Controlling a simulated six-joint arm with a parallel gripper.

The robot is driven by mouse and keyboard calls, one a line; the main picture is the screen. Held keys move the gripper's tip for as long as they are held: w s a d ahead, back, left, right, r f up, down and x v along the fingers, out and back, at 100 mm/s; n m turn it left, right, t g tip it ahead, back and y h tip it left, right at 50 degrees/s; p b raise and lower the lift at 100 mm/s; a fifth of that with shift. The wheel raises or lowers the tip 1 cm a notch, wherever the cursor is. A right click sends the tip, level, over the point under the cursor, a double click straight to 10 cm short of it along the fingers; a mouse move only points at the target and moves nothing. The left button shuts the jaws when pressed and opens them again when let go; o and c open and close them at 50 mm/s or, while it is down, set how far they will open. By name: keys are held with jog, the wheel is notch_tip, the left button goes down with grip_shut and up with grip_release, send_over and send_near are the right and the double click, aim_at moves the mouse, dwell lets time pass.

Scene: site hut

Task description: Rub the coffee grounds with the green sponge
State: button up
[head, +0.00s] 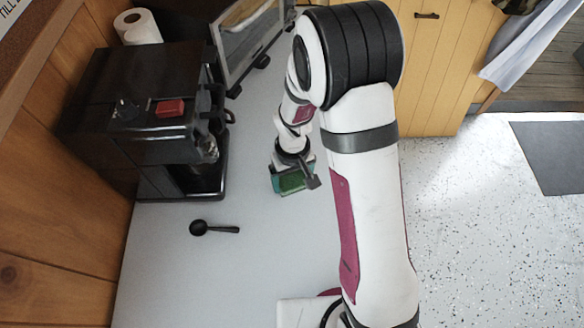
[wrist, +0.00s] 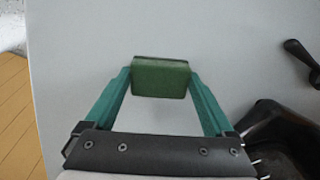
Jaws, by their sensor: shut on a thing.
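The green sponge (wrist: 161,78) is a small block held between the two teal fingers of my gripper (wrist: 160,84) in the wrist view. In the head view the sponge (head: 291,181) shows at the end of my gripper (head: 292,176), over the light grey counter (head: 255,245), to the right of the coffee machine. I cannot tell whether the sponge touches the counter. I see no coffee grounds in either view; my arm hides part of the counter.
A black coffee machine (head: 140,120) with a red switch stands on the left against the wooden wall. A black spoon (head: 213,228) lies in front of it. A paper roll (head: 137,27) and a glass-fronted appliance (head: 245,40) stand behind. The counter around the spoon is clear.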

jog(key=shift+s, duration=0.5)
jog(key=shift+a, duration=0.25)
jog(key=shift+w+a, duration=0.15)
jog(key=shift+w, duration=5.35)
jog(key=shift+s, duration=5.4)
jog(key=shift+s+r, duration=0.15)
jog(key=shift+r, duration=3.95)
